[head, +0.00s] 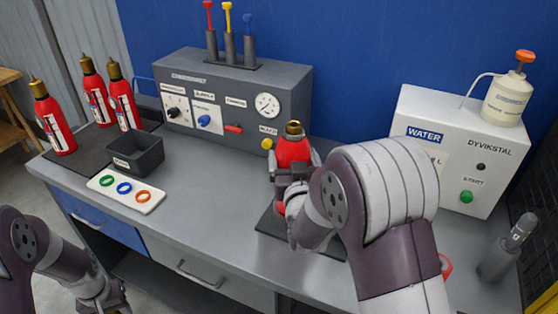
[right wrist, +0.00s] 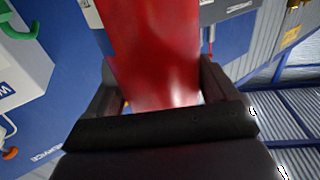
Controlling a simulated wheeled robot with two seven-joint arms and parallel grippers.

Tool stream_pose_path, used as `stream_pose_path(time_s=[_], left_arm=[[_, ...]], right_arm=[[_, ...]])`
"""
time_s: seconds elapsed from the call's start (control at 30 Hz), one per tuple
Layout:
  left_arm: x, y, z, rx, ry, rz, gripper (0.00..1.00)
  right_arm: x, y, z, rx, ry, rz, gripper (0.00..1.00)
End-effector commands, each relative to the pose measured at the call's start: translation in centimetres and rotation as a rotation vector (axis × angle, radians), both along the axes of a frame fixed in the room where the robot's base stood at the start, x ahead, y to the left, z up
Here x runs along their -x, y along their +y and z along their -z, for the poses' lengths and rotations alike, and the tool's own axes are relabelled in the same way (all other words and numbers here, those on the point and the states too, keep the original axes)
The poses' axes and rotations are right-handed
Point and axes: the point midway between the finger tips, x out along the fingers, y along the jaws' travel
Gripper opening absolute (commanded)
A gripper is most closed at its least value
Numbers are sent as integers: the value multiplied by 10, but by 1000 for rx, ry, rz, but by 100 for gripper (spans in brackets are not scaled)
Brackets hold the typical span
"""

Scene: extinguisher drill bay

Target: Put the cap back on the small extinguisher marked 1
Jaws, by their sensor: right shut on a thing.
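A small red extinguisher (head: 292,150) with a brass-coloured neck (head: 293,128) stands upright over a dark base plate (head: 272,223) on the bench. My right gripper (head: 291,172) is shut around its body. In the right wrist view its red body (right wrist: 155,50) fills the space between the fingers. The gripper and arm hide its lower part, and I read no number on it. Several red extinguishers (head: 55,124) with pointed brass tops stand at the left. I cannot identify a loose cap. My left gripper (head: 112,300) is low at the left, cut by the frame edge, apart from the bench objects.
A dark open bin (head: 134,154) and a white tray with coloured rings (head: 126,193) are on the left. A grey control box (head: 235,104) stands behind. A white water station (head: 459,150) and a grey cylinder (head: 500,258) are on the right. The front-middle bench is clear.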

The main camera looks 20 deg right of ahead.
Motion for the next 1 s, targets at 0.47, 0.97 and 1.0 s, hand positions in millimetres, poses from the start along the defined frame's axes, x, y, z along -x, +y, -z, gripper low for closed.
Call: stream_pose_path(time_s=[0.47, 0.97, 1.0], left_arm=[[0, 0, -1, 0, -1, 0, 11], [0, 0, 1, 0, -1, 0, 11], [0, 0, 1, 0, -1, 0, 11]], right_arm=[[-4, -10, 6, 2, -5, 0, 2], [-4, -10, 44, 2, -7, 0, 2], [-4, -10, 44, 2, -7, 0, 2]])
